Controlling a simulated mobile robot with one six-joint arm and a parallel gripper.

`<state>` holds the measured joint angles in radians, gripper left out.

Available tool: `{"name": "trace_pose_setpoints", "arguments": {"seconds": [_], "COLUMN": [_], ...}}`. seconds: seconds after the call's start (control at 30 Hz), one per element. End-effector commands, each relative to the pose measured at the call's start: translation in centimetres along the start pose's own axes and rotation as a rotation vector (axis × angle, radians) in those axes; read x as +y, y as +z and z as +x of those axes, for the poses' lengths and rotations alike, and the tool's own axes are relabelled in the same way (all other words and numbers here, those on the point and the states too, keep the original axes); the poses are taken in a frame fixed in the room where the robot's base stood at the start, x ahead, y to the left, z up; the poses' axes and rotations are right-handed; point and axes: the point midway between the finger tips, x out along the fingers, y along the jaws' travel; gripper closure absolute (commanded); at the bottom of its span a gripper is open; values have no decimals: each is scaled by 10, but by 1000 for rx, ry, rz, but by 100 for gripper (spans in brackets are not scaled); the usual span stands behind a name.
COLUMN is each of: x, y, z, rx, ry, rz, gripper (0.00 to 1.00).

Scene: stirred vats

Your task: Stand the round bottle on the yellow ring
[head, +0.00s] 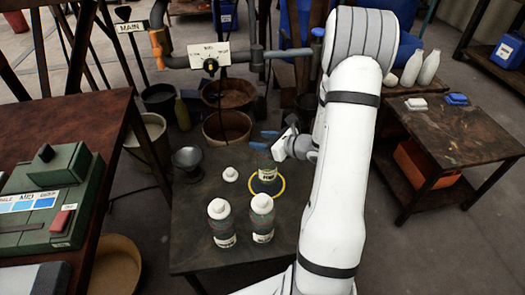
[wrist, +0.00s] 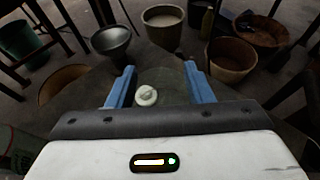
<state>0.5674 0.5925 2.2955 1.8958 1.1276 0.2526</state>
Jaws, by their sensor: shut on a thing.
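My gripper (head: 264,140) has its blue fingers at the top of a dark green bottle (head: 265,168) with a pale label and no white cap. It is shut on this bottle. The bottle looks upright over the yellow ring (head: 281,190), which lies on the dark table. Whether its base touches the table I cannot tell. In the wrist view my gripper (wrist: 160,80) shows its fingers, but the bottle between them is hard to make out. A white cap-like piece (head: 230,174) lies left of the ring; it also shows in the wrist view (wrist: 147,96).
Two white-capped bottles (head: 220,224) (head: 262,218) stand in front of the ring. A grey metal funnel or bowl (head: 188,160) is at the table's back left. Brown tubs (head: 227,128) stand behind. The table's front left is clear.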

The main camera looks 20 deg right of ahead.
Motion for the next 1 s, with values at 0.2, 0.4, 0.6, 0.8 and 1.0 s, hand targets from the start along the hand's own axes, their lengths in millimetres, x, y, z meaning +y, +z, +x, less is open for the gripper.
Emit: {"name": "trace_pose_setpoints", "arguments": {"seconds": [0.2,0.4,0.6,0.8,1.0], "x": [1,1,1,1,2], "y": [-29,-29,-34,-32,-32], "z": [11,11,13,13,13], "rx": [-1,-1,-1,0,0], "ry": [2,2,2,3,3], "rz": [1,-1,-1,-1,-1], "gripper": [100,100,100,37,32]}}
